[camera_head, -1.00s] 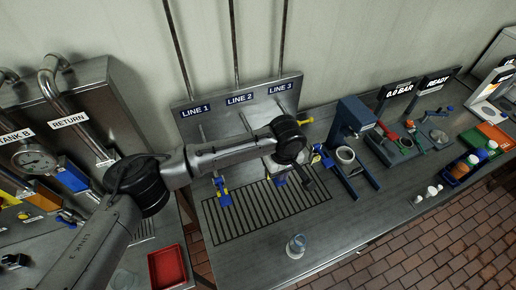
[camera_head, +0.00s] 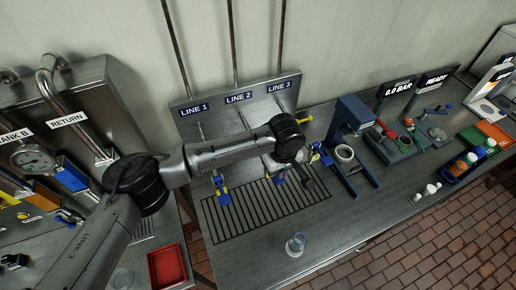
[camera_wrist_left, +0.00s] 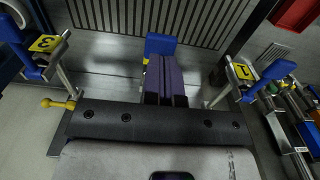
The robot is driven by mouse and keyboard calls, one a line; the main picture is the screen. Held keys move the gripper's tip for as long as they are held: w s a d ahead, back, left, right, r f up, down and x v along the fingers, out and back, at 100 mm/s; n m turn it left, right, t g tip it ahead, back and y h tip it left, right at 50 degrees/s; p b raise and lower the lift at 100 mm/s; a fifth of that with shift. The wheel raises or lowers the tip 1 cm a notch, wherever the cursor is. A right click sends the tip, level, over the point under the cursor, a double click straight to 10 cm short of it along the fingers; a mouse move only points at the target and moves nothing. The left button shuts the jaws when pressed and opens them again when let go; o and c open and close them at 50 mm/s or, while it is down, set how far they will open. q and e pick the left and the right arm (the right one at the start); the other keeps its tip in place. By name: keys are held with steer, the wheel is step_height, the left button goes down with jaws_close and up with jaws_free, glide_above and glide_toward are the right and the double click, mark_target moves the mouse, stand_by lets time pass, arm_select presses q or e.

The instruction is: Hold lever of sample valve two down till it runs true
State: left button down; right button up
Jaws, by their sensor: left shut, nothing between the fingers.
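The lever of sample valve two shows as a blue block (camera_wrist_left: 160,45) at the top centre of the left wrist view; in the head view it is a small blue patch (camera_head: 279,179) below the LINE 2 sign (camera_head: 239,98). My left gripper (camera_wrist_left: 166,67) is shut and empty, its purple-dark fingers side by side right at this lever. They overlap it in the picture; I cannot tell whether they touch. In the head view my left forearm and wrist cover the valve body and most of the gripper. My right gripper is not in view.
The LINE 1 valve lever (camera_head: 223,191) and the LINE 3 valve lever (camera_head: 321,155) flank valve two. A slotted drain grate (camera_head: 245,222) lies below them. A clear glass (camera_head: 296,244) stands at the bench front. A red tray (camera_head: 167,267) lies at left.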

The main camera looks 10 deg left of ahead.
arm_select(q)
steer(key=shift+f, duration=2)
stand_by(0.4)
stand_by(0.7)
stand_by(0.6)
